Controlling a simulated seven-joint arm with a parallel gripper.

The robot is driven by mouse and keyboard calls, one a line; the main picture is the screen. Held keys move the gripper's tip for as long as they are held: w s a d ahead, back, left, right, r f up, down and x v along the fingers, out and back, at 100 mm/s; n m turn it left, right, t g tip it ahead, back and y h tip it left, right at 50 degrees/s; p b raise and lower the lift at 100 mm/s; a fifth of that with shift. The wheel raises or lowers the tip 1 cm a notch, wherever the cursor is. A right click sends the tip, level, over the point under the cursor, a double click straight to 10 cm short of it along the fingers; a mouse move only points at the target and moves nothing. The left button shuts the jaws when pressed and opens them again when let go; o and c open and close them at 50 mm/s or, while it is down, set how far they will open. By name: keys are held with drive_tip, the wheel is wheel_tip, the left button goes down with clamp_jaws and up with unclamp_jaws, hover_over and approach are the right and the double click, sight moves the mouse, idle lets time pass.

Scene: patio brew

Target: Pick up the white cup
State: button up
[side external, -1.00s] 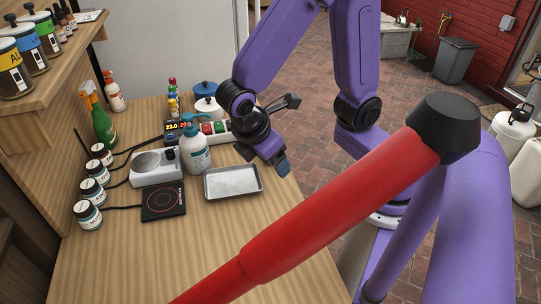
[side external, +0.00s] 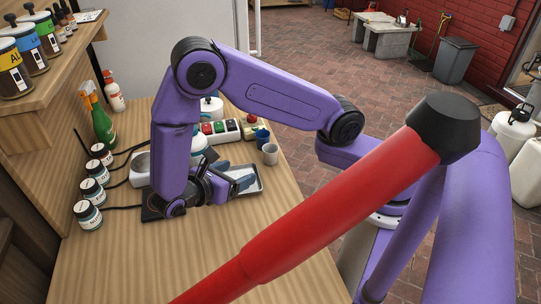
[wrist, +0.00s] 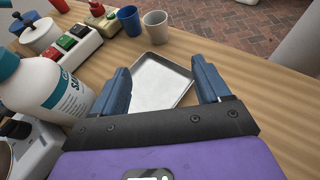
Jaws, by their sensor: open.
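A light grey-white cup (side external: 270,154) stands upright near the right edge of the table, beside a blue cup (side external: 262,138). In the wrist view the pale cup (wrist: 155,26) stands beyond the tray, just right of the blue cup (wrist: 130,20). My gripper (wrist: 165,78) is open and empty, with its blue fingers apart over the metal tray. In the side view my gripper (side external: 240,178) is low over the tray, short of the cups. Both cups are clear of the fingers.
The metal tray (wrist: 160,68) lies under the fingers. A white pump bottle (wrist: 42,88) stands close left of my gripper. A power strip (wrist: 80,40) with coloured switches lies left of the cups. Bare wood (wrist: 240,100) is free to the right.

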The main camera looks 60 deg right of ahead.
approach(266, 157)
drive_tip(key=x, duration=0.5)
drive_tip(key=shift+s+d+f, duration=0.1)
drive_tip(key=shift+s+f, duration=0.15)
drive_tip(key=shift+f, duration=0.15)
drive_tip(key=shift+w+r+x, duration=0.1)
drive_tip(key=shift+x, duration=1.25)
drive_tip(key=shift+w+r+x, duration=0.1)
drive_tip(key=shift+r+x, duration=0.05)
drive_tip(key=shift+x, duration=1.2)
drive_tip(key=shift+d, duration=0.1)
drive_tip(key=c, duration=1.1)
